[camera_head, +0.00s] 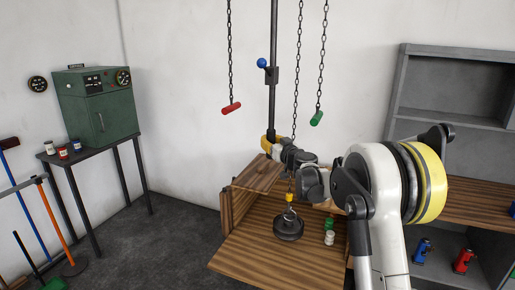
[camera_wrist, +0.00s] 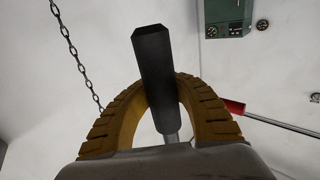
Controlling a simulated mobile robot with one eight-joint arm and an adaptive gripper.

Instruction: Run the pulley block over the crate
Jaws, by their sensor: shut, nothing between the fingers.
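A black round weight (camera_head: 288,230) hangs on the middle chain (camera_head: 298,70) from a yellow hook piece (camera_head: 289,197), above or on the wooden surface (camera_head: 250,255); I cannot tell whether it touches. No pulley block is plainly visible; the chain tops are out of view. I cannot single out a crate for certain; wooden boards (camera_head: 259,176) rise behind the weight. A dark upright pole (camera_head: 273,100) carries a blue-knobbed lever (camera_head: 262,63). My gripper (camera_head: 269,143) is at the pole's lower end.
Chains with a red handle (camera_head: 231,108) and a green handle (camera_head: 316,118) hang either side of the pole. Small green and white jars (camera_head: 329,238) stand by the weight. A grey shelf (camera_head: 455,85) is right; a green cabinet (camera_head: 100,110) on a table is left.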

